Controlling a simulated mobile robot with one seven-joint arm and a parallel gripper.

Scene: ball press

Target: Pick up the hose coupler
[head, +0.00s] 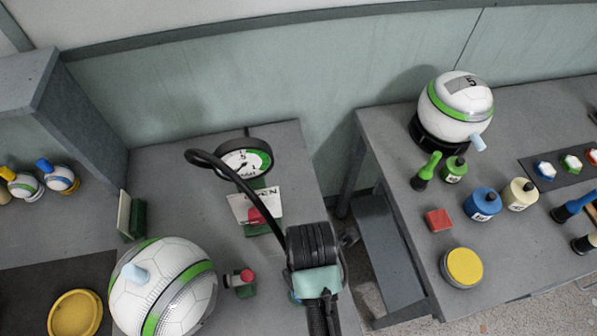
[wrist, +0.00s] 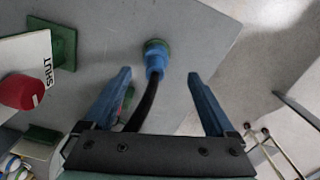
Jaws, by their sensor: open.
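The hose coupler (wrist: 155,60) is a blue fitting on the end of a black hose (wrist: 146,104). In the wrist view it sits on a round green base on the grey table. My gripper (wrist: 159,75) is open, with one blue finger on each side of the hose. The coupler lies between and slightly beyond the fingertips, with a gap on both sides.
A dial gauge (head: 244,160) stands behind. A sign with a red knob (wrist: 22,92) is left of my gripper in the wrist view. A large white-green ball (head: 165,290) and a small red-capped part (head: 240,279) are on the left. A gap separates the right table (head: 400,150).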

